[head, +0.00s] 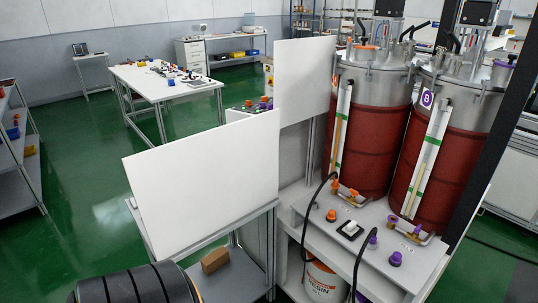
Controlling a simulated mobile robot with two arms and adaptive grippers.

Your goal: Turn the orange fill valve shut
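Two red tanks with steel lids stand on the right in the head view. At the foot of the left tank (372,140) is a small orange valve (353,193) on a short metal pipe. An orange knob (331,215) sits on the grey shelf (300,206) in front of it. Another orange part (364,47) shows on the left tank's lid. I cannot tell which orange part is the fill valve or how far it is turned. Neither of my grippers is in view.
The right tank (446,150) has purple fittings (395,258) at its base. Black hoses (362,262) hang off the shelf above a resin bucket (325,280). Large white panels (205,175) stand left of the tanks. A white table (165,82) stands behind on open green floor.

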